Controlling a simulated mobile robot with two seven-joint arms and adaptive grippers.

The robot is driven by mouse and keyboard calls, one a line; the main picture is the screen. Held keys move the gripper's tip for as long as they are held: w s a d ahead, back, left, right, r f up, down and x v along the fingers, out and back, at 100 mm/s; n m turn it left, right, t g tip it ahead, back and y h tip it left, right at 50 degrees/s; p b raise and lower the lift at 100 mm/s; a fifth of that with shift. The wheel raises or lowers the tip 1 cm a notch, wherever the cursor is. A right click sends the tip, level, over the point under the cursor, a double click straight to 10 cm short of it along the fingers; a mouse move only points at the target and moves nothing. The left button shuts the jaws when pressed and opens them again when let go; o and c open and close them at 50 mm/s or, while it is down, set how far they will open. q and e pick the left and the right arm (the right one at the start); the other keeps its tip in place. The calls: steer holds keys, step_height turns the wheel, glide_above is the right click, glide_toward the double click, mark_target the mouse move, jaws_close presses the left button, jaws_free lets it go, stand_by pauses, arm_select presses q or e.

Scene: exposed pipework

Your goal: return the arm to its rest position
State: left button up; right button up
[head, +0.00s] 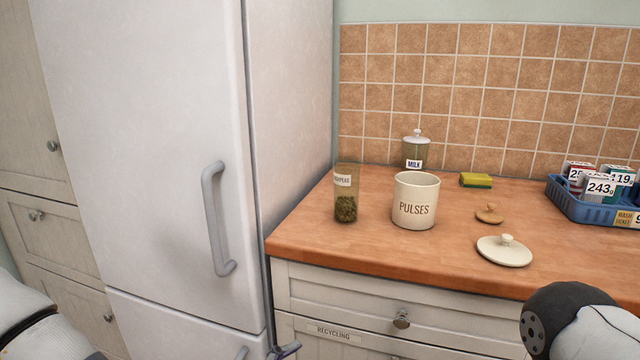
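Neither of my grippers shows clearly in the head view. A pale link of my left arm (40,325) shows at the lower left corner. A white and black link of my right arm (575,320) shows at the lower right, in front of the counter's front edge. Both hands are out of the picture or hidden. A small dark piece (284,350) shows at the bottom edge by the fridge, and I cannot tell what it is.
A wooden counter (340,240) holds a PULSES pot (416,200), a glass jar (346,195), a MILK jar (414,150), a sponge (475,180), two lids (504,251) (489,213) and a blue basket (580,207). A white fridge (150,150) stands left.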

arm_select(q)
steer(key=s+a+f+m+g+y, duration=0.1)
steer(key=s+a+f+m+g, duration=0.25)
steer(key=s+f+m, duration=0.4)
steer(key=s+a+f+m+g+y, duration=0.15)
steer(key=s+f+m+g, duration=0.25)
steer(key=s+f, duration=0.55)
steer(key=s+a+f+m+g+y, duration=0.2)
steer(key=s+a+m+g+y, duration=0.3)
steer(key=s+a+m, duration=0.6)
steer(key=s+a+g, duration=0.1)
steer(key=s+a, duration=0.3)
steer(key=s, duration=0.3)
steer(key=shift+s+a, duration=0.15)
steer(key=shift+s, duration=0.2)
